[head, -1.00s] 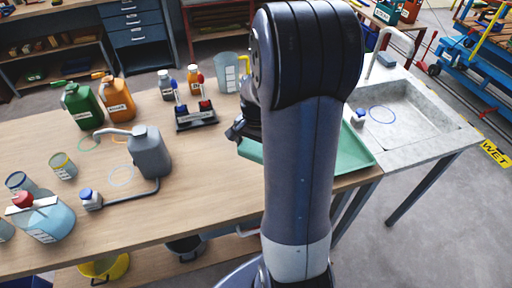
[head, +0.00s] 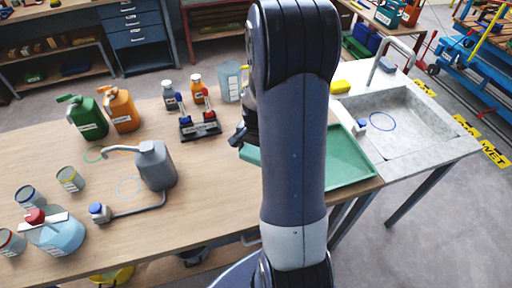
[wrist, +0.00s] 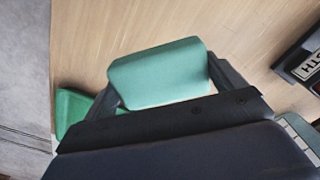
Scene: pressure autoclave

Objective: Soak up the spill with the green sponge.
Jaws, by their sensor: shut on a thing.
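In the wrist view my gripper (wrist: 166,84) is shut on the green sponge (wrist: 158,73), a pale green block with a finger on each side. The sponge appears held above the wooden bench top. I cannot make out a spill in either view; my arm covers part of the bench and tray.
On the bench (head: 205,208) stand a grey jug (head: 156,166), a small rack (head: 200,128) and several bottles and cans. Right of the tray is a sink (head: 400,118), with a yellow block (head: 341,87) and a blue-grey block (head: 387,64) near it. Bare wood lies at the front middle.

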